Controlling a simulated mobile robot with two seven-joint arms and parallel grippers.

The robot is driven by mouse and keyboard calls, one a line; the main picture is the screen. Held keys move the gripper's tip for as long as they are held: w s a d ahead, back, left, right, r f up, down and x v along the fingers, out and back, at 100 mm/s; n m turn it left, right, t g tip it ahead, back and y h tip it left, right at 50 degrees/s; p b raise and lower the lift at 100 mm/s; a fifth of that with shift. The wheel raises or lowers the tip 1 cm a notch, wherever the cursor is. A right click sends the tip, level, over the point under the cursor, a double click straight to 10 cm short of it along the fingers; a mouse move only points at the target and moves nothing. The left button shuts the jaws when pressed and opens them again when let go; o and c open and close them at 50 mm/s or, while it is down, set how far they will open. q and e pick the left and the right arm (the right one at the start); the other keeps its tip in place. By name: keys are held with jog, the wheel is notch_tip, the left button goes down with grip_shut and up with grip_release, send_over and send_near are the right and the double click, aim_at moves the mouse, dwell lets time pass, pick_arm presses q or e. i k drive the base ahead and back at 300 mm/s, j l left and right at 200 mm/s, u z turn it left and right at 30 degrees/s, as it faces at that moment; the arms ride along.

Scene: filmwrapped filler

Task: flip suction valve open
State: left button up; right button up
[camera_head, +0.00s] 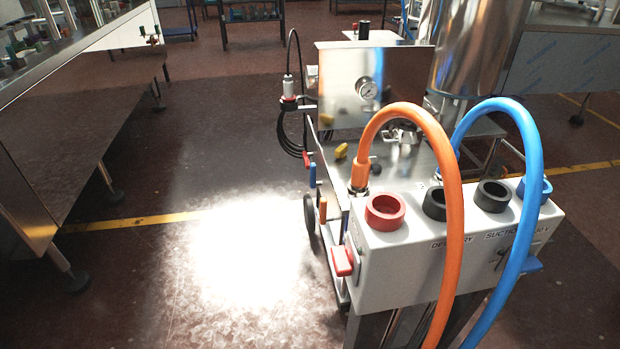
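A white valve box (400,262) stands at the right, with "DELIVERY" and partly covered "SUCTION" lettering on its front. The blue hose (527,150) arches over the suction side and hides part of the lettering. A blue lever (532,265) sticks out low at the suction side, partly behind this hose. A small dark fitting (501,257) sits below the suction lettering. A red lever (343,261) is on the box's left end. I cannot tell whether the suction valve is open or closed. Neither of my grippers is in view.
An orange hose (455,200) arches over the box's front. A red ring (385,211) and black rings are on its top. Behind it are a steel panel with a gauge (367,89) and a steel cylinder (470,50). A steel machine (70,130) stands left; the floor between is clear.

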aim_at(313, 183)
jog(key=j, duration=0.25)
jog(key=i+j, duration=0.15)
jog(key=u, duration=0.9)
jog(key=i, duration=2.95)
jog(key=z, duration=1.15)
